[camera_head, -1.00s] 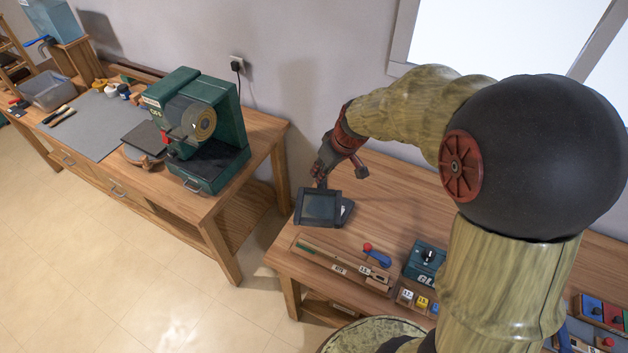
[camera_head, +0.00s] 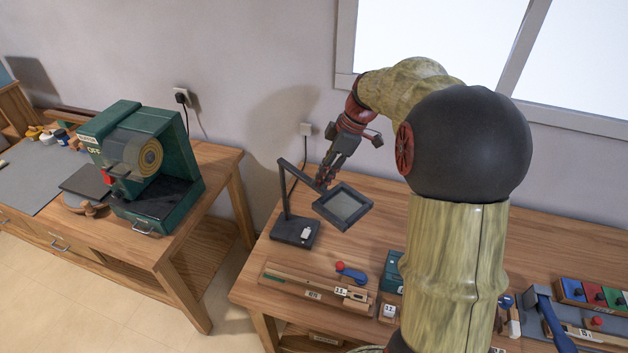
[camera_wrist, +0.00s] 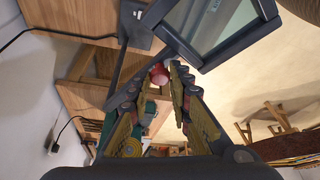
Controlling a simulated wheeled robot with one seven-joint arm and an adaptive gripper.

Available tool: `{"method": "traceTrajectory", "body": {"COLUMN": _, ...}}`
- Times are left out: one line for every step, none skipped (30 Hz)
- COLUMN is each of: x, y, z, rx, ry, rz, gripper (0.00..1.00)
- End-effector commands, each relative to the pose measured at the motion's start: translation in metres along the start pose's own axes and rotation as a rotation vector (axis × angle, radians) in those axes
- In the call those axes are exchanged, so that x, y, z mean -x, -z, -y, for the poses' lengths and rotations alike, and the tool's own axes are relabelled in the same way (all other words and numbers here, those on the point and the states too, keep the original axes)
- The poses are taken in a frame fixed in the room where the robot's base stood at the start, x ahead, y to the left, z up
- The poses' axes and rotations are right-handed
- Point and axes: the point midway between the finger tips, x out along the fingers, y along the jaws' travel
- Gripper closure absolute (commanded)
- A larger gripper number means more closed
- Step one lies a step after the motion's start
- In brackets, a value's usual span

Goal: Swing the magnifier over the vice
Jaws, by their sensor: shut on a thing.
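The magnifier has a dark square-framed lens (camera_head: 343,206) on a thin arm, with a post rising from a flat base (camera_head: 295,231) at the bench's left end. The lens hangs to the right of the base, tilted. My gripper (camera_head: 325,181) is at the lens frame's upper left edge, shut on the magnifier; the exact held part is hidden. In the wrist view, the lens (camera_wrist: 208,25) is just beyond my gripper (camera_wrist: 160,80), with a red knob-like piece (camera_wrist: 158,74) between the fingers. I cannot make out a vice for certain.
At right are a blue lever (camera_head: 553,325) and coloured blocks (camera_head: 595,297). A green grinder (camera_head: 150,165) stands on the separate left bench. The bench behind the lens is clear.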

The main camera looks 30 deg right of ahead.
Motion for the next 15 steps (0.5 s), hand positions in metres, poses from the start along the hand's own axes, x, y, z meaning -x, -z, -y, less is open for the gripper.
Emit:
{"method": "traceTrajectory", "body": {"x": -0.0009, "y": -0.0029, "z": -0.0023, "rx": 0.011, "ry": 0.008, "rz": 0.001, "gripper": 1.00}}
{"method": "traceTrajectory", "body": {"x": -0.0006, "y": -0.0038, "z": -0.0032, "rx": 0.020, "ry": 0.012, "rz": 0.001, "gripper": 1.00}}
{"method": "traceTrajectory", "body": {"x": 0.0000, "y": -0.0047, "z": -0.0043, "rx": 0.029, "ry": 0.015, "rz": 0.000, "gripper": 1.00}}
{"method": "traceTrajectory", "body": {"x": 0.0004, "y": -0.0052, "z": -0.0052, "rx": 0.034, "ry": 0.017, "rz": 0.000, "gripper": 1.00}}
{"method": "traceTrajectory", "body": {"x": 0.0008, "y": -0.0056, "z": -0.0059, "rx": 0.039, "ry": 0.019, "rz": 0.000, "gripper": 1.00}}
{"method": "traceTrajectory", "body": {"x": 0.0010, "y": -0.0062, "z": -0.0067, "rx": 0.045, "ry": 0.020, "rz": 0.001, "gripper": 1.00}}
{"method": "traceTrajectory", "body": {"x": 0.0011, "y": -0.0066, "z": -0.0071, "rx": 0.048, "ry": 0.022, "rz": 0.001, "gripper": 1.00}}
{"method": "traceTrajectory", "body": {"x": 0.0012, "y": -0.0069, "z": -0.0074, "rx": 0.051, "ry": 0.023, "rz": 0.001, "gripper": 1.00}}
{"method": "traceTrajectory", "body": {"x": 0.0013, "y": -0.0071, "z": -0.0077, "rx": 0.053, "ry": 0.024, "rz": 0.001, "gripper": 1.00}}
{"method": "traceTrajectory", "body": {"x": 0.0013, "y": -0.0073, "z": -0.0079, "rx": 0.055, "ry": 0.024, "rz": 0.001, "gripper": 1.00}}
{"method": "traceTrajectory", "body": {"x": 0.0013, "y": -0.0074, "z": -0.0080, "rx": 0.056, "ry": 0.024, "rz": 0.001, "gripper": 1.00}}
{"method": "traceTrajectory", "body": {"x": 0.0014, "y": -0.0075, "z": -0.0081, "rx": 0.056, "ry": 0.024, "rz": 0.001, "gripper": 1.00}}
{"method": "traceTrajectory", "body": {"x": 0.0014, "y": -0.0075, "z": -0.0081, "rx": 0.056, "ry": 0.024, "rz": 0.001, "gripper": 1.00}}
{"method": "traceTrajectory", "body": {"x": 0.0014, "y": -0.0076, "z": -0.0082, "rx": 0.056, "ry": 0.024, "rz": 0.001, "gripper": 1.00}}
{"method": "traceTrajectory", "body": {"x": 0.0014, "y": -0.0076, "z": -0.0082, "rx": 0.056, "ry": 0.024, "rz": 0.002, "gripper": 1.00}}
